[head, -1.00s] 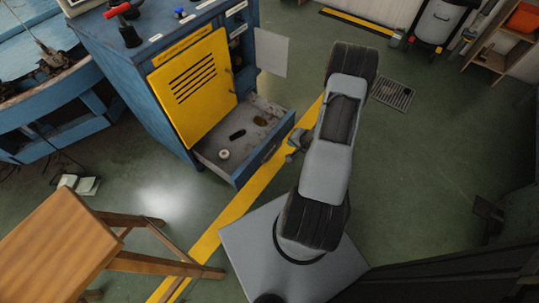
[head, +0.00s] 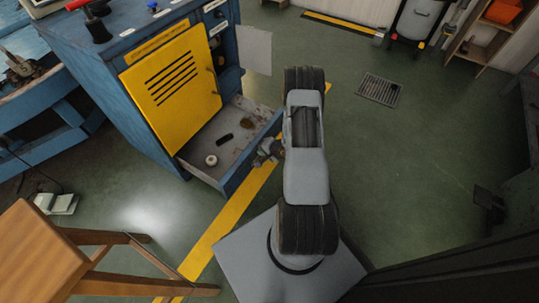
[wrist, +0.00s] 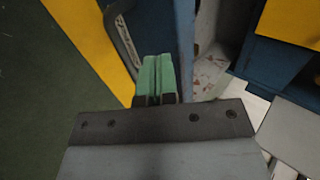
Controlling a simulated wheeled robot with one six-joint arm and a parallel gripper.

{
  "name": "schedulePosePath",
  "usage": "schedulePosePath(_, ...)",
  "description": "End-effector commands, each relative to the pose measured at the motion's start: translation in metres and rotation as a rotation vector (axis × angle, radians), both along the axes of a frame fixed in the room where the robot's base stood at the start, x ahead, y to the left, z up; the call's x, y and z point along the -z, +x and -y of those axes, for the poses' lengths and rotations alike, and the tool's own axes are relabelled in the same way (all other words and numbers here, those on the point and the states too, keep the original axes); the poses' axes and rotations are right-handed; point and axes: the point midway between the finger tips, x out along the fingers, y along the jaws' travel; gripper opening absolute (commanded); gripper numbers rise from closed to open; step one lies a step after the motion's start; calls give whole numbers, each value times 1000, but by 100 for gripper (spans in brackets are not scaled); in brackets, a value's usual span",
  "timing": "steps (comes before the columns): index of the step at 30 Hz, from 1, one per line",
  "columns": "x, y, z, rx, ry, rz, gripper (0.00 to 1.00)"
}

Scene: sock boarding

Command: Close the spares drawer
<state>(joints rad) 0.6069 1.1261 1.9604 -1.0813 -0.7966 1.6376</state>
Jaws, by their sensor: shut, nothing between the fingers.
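The spares drawer (head: 236,176) sticks out, open, from the bottom of the blue cabinet (head: 150,140). Inside it lie a small white ring-shaped item (head: 211,160) and dark patches or items. My gripper (head: 262,157) is at the outer face of the drawer front, partly hidden by my arm. In the wrist view, the green fingertips (wrist: 155,66) are shut together and empty, close to the blue drawer front (wrist: 165,25). A grey handle (wrist: 122,38) shows just left of them. I cannot tell whether the fingertips touch the front.
A yellow louvred door (head: 172,85) is above the drawer. A wooden stool (head: 40,250) stands at the lower left. A yellow floor line (head: 215,230) runs past the drawer. The green floor (head: 400,170) on the right is clear, with a drain grate (head: 380,89).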

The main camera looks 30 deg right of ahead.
Motion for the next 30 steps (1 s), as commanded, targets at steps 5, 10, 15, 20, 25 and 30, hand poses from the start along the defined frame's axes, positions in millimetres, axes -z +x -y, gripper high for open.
schedulePosePath(5,1,13,-5,-1,-1,1,0)
schedulePosePath(10,0,17,-7,-1,-1,-1,0)
schedulePosePath(15,-1,17,-7,0,0,-1,0)
schedulePosePath(20,-1,17,-7,0,0,-1,0)
schedulePosePath(25,-1,24,-10,1,-1,1,0)
schedulePosePath(30,-1,47,-16,12,-2,1,0)
